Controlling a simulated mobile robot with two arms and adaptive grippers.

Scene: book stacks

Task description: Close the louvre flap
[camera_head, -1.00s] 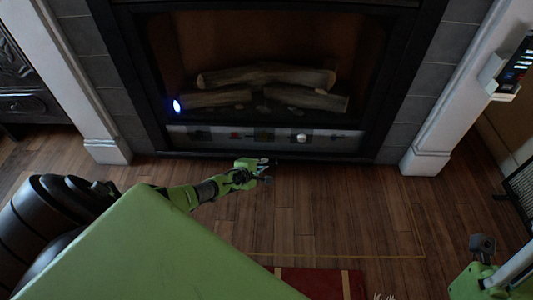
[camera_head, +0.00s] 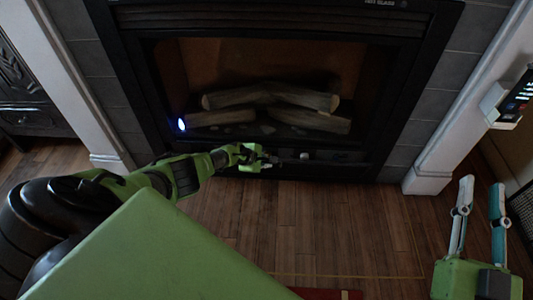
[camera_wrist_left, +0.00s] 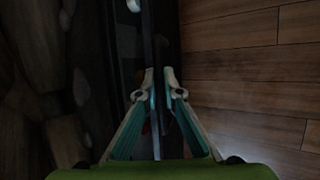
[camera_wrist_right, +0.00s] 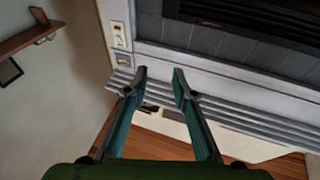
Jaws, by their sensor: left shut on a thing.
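The louvre flap is a thin dark panel along the bottom of the black fireplace (camera_head: 250,30). In the left wrist view the flap (camera_wrist_left: 156,50) runs as a dark upright strip between the fingers. My left gripper (camera_wrist_left: 158,80) is shut on its edge, one finger on each side. In the head view my left gripper (camera_head: 272,161) is at the fireplace's lower front, partly hiding the control strip (camera_head: 345,156) and its pale knob (camera_head: 304,155). The flap's full outline is too dark to tell. My right gripper (camera_head: 480,183) is open and empty; it also shows in the right wrist view (camera_wrist_right: 159,72).
Logs (camera_head: 270,97) and a small bluish light (camera_head: 181,124) are inside the firebox. White pillars (camera_head: 438,150) flank the fireplace. A wall panel (camera_head: 510,100) is at the right. A red rug (camera_head: 320,294) shows at the bottom. The wooden floor (camera_head: 330,220) in front is clear.

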